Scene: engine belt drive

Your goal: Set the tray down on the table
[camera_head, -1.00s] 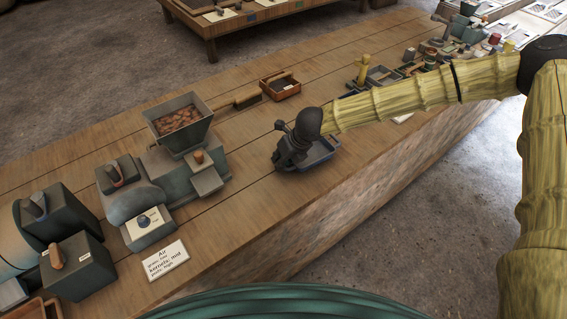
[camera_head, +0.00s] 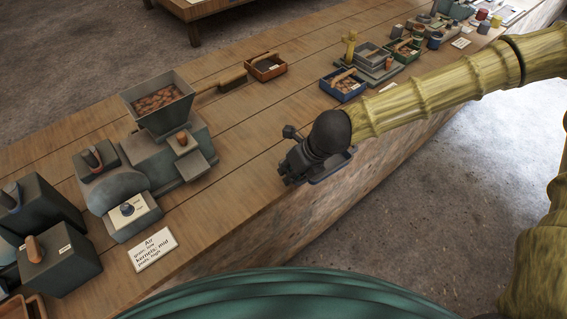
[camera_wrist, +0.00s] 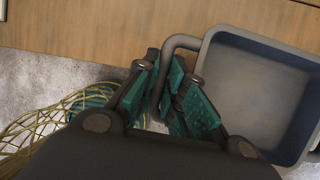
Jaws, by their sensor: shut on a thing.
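A small grey, shallow tray (camera_wrist: 262,85) shows at the right in the wrist view. Its inside looks empty. My gripper (camera_wrist: 176,95) is shut on the tray's looped handle at its left side. In the head view my gripper (camera_head: 298,165) is at the table's front edge, and the tray (camera_head: 338,164) is partly hidden behind it. In the wrist view the tray's far side overlaps the wooden table (camera_wrist: 90,32), while most of it appears over the floor. I cannot tell its height above the table top.
A grinder-like machine with a hopper of brown kernels (camera_head: 160,100) stands left, with a printed card (camera_head: 152,250) in front. A brush (camera_head: 232,80) and an orange-brown box (camera_head: 266,68) lie behind. A blue box (camera_head: 343,86) is at the right. Bare planks (camera_head: 265,125) lie between.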

